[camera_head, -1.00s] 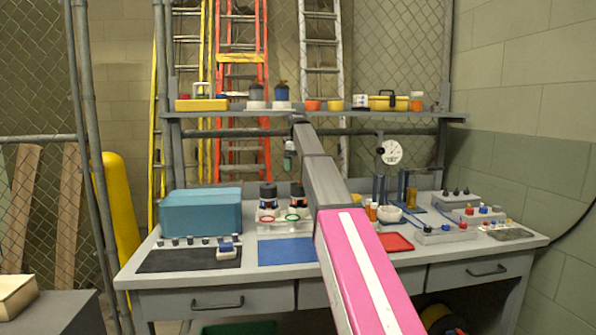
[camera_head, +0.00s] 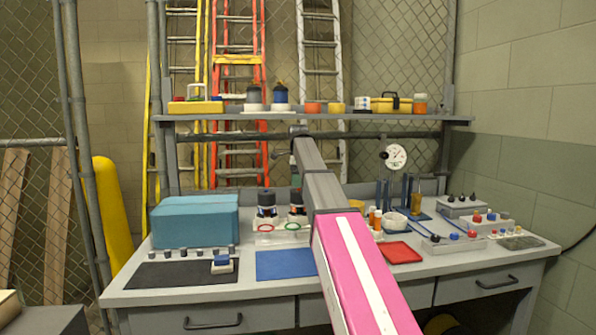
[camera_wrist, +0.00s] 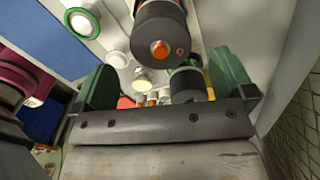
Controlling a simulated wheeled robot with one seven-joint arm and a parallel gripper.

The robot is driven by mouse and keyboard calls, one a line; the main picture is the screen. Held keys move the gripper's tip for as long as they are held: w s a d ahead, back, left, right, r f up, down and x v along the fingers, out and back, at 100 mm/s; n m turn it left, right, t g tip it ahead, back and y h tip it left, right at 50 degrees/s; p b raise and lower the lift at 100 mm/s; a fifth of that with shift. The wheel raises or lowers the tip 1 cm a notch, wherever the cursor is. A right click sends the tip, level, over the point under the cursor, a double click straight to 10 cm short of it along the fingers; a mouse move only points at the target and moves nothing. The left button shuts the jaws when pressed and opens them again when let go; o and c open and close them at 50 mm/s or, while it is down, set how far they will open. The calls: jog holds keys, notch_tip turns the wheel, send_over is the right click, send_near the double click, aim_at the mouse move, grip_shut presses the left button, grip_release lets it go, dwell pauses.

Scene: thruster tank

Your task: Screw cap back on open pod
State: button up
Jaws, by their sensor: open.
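Two dark cylindrical pods stand side by side towards the back of the bench in the head view, the left pod (camera_head: 266,204) and the right pod (camera_head: 297,204), the right one partly behind my arm. I cannot tell which is open. A red ring (camera_head: 265,228) and a green ring (camera_head: 293,226) lie in front of them. My gripper (camera_wrist: 162,88) shows in the wrist view with its green fingers apart. A dark cylinder with an orange centre (camera_wrist: 159,49) shows beyond the fingers, with another dark cylinder (camera_wrist: 188,86) behind it. I see nothing held. I cannot identify the cap.
A teal box (camera_head: 195,222) stands at the back left. A black mat (camera_head: 180,274), blue mat (camera_head: 285,264) and red tray (camera_head: 400,252) lie along the front. Small cups, stands and a dial gauge (camera_head: 395,156) are to the right. A shelf (camera_head: 350,117) runs above the bench.

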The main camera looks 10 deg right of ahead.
aim_at(298, 191)
jog(key=shift+f, duration=3.05)
jog(key=c, duration=0.9)
jog(key=shift+o, duration=0.3)
jog(key=m, duration=1)
jog(key=shift+m, duration=0.3)
jog(key=o, duration=0.8)
